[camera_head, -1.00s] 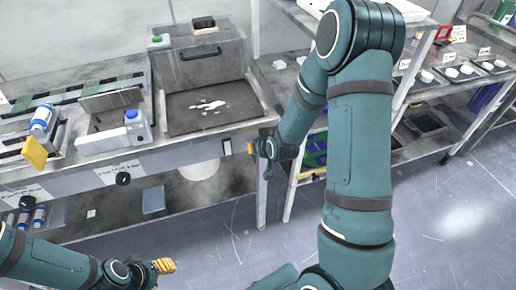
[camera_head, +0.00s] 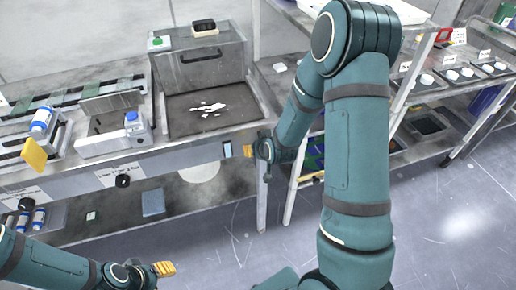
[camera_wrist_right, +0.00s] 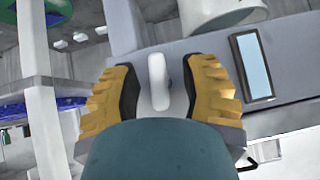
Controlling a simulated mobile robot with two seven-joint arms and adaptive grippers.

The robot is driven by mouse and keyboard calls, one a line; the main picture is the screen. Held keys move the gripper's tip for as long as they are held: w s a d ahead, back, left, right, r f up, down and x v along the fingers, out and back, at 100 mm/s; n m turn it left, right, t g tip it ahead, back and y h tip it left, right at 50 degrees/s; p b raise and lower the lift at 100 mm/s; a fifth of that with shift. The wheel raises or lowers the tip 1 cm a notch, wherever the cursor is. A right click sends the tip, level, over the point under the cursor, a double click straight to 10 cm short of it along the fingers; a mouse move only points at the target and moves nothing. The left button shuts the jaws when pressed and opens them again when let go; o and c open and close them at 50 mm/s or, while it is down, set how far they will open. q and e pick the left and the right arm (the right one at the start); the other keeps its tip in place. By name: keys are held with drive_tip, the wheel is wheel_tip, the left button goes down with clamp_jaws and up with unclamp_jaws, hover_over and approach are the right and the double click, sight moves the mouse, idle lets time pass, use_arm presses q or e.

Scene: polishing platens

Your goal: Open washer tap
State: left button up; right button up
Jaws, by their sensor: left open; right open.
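A small white lever-like tap (camera_wrist_right: 158,82) sits on a grey panel in the right wrist view. My right gripper (camera_wrist_right: 160,92) is open, with one ridged yellow finger on each side of the tap. Gaps show between the tap and both finger pads, so the gripper is around it but not closed on it. In the head view my right gripper (camera_head: 250,151) is at the right end of the bench front, and the tap is hidden there. The washer basin (camera_head: 208,108) has a white patch on its dark floor. My left gripper (camera_head: 164,268) is open and empty, low and apart from the bench.
A small blue display (camera_wrist_right: 252,65) is beside the tap. A black knob (camera_head: 123,180) is on the bench front. A blue-capped white container (camera_head: 135,122) stands left of the basin. A rack with several trays (camera_head: 425,80) stands at the right. The floor in front is clear.

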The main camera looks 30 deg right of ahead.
drive_tip(key=shift+s+r, duration=0.1)
drive_tip(key=v, duration=0.7)
drive_tip(key=shift+s+a, duration=0.1)
drive_tip(key=shift+a, duration=0.05)
idle(0.4)
